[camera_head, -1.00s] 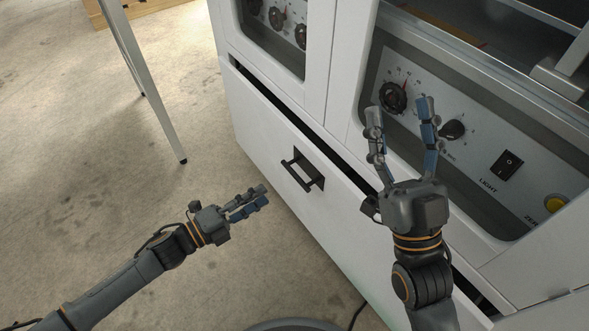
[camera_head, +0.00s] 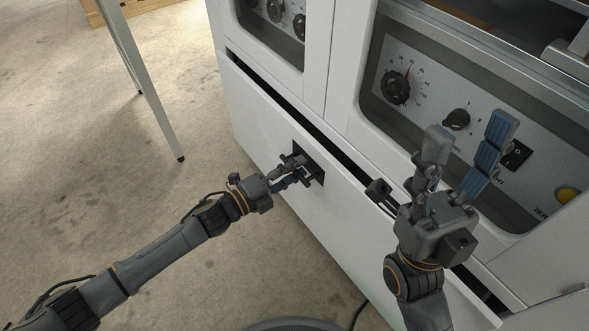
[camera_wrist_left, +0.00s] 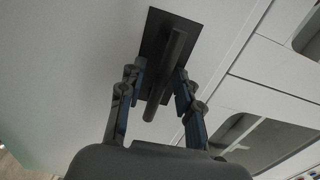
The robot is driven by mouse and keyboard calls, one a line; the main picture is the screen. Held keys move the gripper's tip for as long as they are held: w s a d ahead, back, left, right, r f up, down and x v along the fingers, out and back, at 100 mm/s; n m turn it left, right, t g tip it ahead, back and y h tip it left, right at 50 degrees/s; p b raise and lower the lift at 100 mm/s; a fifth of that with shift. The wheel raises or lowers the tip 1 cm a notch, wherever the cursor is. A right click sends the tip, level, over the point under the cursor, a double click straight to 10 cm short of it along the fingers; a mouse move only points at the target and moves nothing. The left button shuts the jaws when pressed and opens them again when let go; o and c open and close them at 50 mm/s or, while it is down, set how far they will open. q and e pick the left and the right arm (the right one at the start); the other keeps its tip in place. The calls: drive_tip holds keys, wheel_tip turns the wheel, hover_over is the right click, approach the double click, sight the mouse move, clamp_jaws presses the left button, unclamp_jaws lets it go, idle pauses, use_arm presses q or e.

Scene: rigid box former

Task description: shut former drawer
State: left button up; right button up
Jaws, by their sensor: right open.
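The white former drawer (camera_head: 352,228) stands slightly open, with a dark gap along its top edge. Its left black handle (camera_wrist_left: 173,62) sits on a dark recessed plate (camera_head: 312,162). My left gripper (camera_head: 292,171) is at this handle. In the left wrist view my left gripper (camera_wrist_left: 158,82) is open, with one finger on each side of the handle bar and visible gaps. My right gripper (camera_head: 470,133) is open and empty, pointing up in front of the control panel. A second black handle (camera_head: 381,191) shows just left of it, partly hidden.
A grey table leg (camera_head: 152,100) stands at the left. The concrete floor (camera_head: 110,205) around it is clear.

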use_arm(q)
clamp_jaws()
drive_tip(key=x, duration=0.4)
drive_tip(key=shift+d, duration=0.1)
unclamp_jaws()
